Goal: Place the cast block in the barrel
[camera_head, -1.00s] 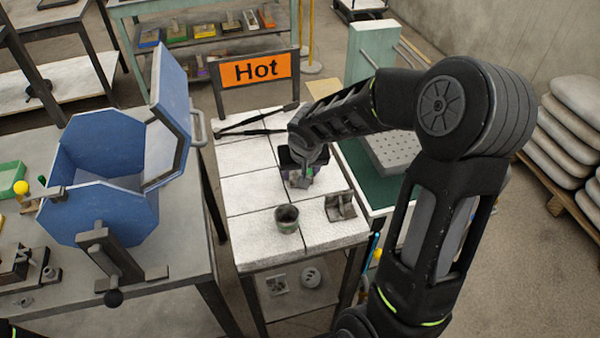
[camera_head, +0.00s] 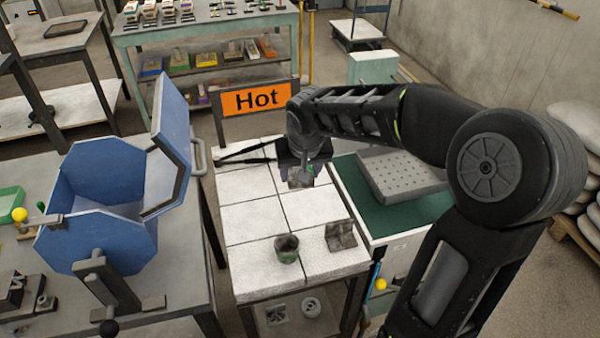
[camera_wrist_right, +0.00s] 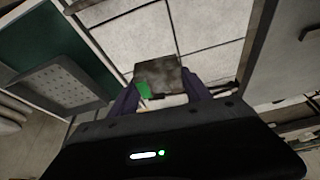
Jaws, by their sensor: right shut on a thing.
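The cast block is a mottled grey-brown block (camera_wrist_right: 158,72) between the purple fingers of my right gripper (camera_wrist_right: 163,90) in the wrist view. In the head view my right gripper (camera_head: 301,180) points down over the back of the white-tiled table, shut on the block, which shows only as a small, partly hidden piece. The block appears to be off the tiles. The blue octagonal barrel (camera_head: 85,238) stands on the left bench with its hinged lid (camera_head: 168,150) raised and its mouth open. It is well left of the gripper. My left gripper is not in view.
A small dark crucible (camera_head: 287,250) and a grey metal piece (camera_head: 341,236) stand on the tiled table (camera_head: 250,215). An orange Hot sign (camera_head: 257,97) and long tongs (camera_head: 245,150) are at its back. A perforated plate (camera_head: 400,172) lies to the right.

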